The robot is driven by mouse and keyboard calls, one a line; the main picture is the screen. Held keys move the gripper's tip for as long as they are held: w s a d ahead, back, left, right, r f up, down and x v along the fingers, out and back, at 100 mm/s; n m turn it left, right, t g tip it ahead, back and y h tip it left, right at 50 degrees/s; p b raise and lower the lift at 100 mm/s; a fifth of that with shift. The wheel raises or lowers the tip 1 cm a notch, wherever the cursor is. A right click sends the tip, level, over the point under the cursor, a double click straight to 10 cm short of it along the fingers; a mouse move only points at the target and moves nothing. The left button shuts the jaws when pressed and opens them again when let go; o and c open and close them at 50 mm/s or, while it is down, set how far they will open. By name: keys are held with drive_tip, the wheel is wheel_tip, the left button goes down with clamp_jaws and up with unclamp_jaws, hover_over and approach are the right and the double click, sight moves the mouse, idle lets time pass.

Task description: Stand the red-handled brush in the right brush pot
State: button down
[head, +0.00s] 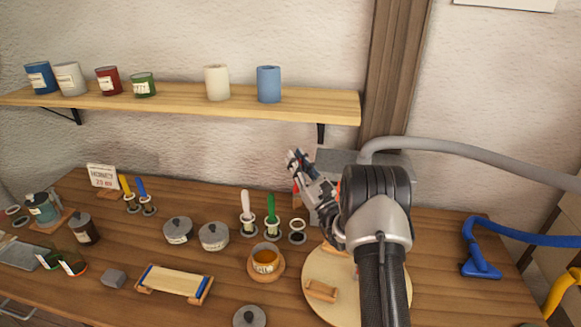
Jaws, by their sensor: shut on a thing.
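My gripper (299,162) is raised above the right part of the bench and is shut on the red-handled brush. Only a small red bit of the brush (295,188) shows beside the fingers; the rest is hidden by my gripper and arm. An empty ring-shaped pot, the right brush pot (297,238), stands below my gripper, at the right end of a row of three. To its left, a green-handled brush (271,207) and a white-handled brush (245,203) stand upright in the other two pots.
A round wooden board (315,286) with small wooden blocks lies right of the pots, partly behind my arm. An amber cup (265,260) and grey-lidded jars (213,236) stand nearby. A shelf (190,104) with jars hangs above. A grey hose (470,149) runs at right.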

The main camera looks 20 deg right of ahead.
sight(297, 191)
drive_tip(key=shift+s+d+f+h+b, duration=0.15)
drive_tip(key=shift+f+h+b, duration=0.15)
drive_tip(key=shift+f, duration=0.45)
drive_tip(key=shift+f+b, duration=1)
drive_tip(key=shift+f, duration=1)
drive_tip(key=shift+f+b, duration=2.4)
drive_tip(key=shift+f, duration=0.55)
drive_tip(key=c, duration=1.4)
unclamp_jaws()
drive_tip(key=shift+c, duration=0.2)
wheel_tip(297, 191, up, 10)
